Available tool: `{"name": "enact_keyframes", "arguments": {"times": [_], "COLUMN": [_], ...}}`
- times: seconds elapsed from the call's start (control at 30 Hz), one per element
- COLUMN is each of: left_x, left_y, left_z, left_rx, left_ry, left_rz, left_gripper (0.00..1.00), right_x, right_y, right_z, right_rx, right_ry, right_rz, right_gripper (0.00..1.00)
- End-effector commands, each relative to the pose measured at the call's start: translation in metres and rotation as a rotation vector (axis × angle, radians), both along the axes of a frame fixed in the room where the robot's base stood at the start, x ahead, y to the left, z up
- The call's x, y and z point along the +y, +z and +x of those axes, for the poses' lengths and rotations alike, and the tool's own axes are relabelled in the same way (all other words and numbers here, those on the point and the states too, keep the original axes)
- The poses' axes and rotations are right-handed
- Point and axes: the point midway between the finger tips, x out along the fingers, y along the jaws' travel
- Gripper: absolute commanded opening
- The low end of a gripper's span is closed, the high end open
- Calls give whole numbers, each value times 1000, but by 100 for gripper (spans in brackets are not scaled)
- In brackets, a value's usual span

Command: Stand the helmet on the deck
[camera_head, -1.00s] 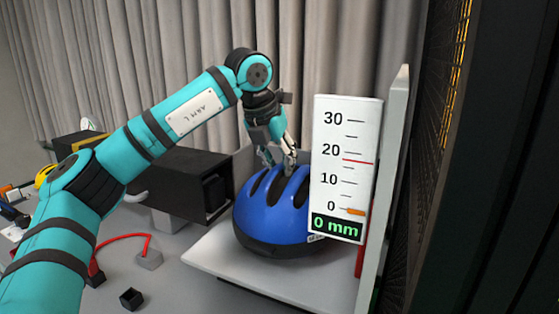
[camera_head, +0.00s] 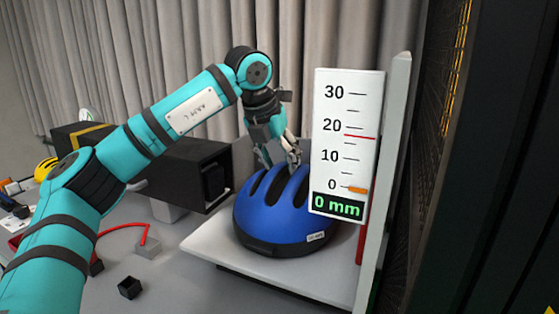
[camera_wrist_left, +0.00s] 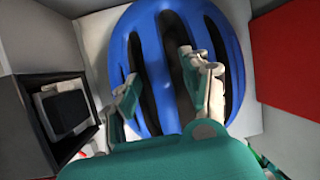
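The blue helmet (camera_head: 275,215) stands rim down and dome up on the pale deck (camera_head: 215,245), in front of the gauge's back corner. Its dark vents face up, and it also fills the middle of the left wrist view (camera_wrist_left: 155,65). My left gripper (camera_head: 279,157) is right at the top of the helmet. Its two fingers are spread apart over the dome in the wrist view (camera_wrist_left: 160,85), with nothing seen clamped between them. Whether the fingertips touch the shell I cannot tell. My right gripper is not in view.
The gauge panel (camera_head: 345,110), reading 0 mm, stands close right of the helmet beside a pale upright post (camera_head: 390,170). A black box (camera_head: 185,175) is left of the deck. A small black cube (camera_head: 129,288) lies at the lower left.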

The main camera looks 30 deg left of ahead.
Motion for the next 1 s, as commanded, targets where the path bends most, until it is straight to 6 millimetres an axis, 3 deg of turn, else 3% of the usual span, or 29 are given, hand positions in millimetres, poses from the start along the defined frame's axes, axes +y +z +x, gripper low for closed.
{"name": "enact_keyframes", "arguments": {"times": [0.33, 0.7, 1.0], "left_x": [1, 5, 9], "left_y": [8, 77, 108], "left_z": [-3, -32, -46], "left_rx": [0, -3, -1], "left_ry": [0, -1, 0], "left_rz": [1, -1, 0], "left_gripper": [51, 51, 51], "right_x": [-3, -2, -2], "right_y": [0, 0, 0], "right_z": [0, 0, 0], "right_rx": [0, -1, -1], "right_ry": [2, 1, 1], "right_rz": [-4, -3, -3], "right_gripper": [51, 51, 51]}}
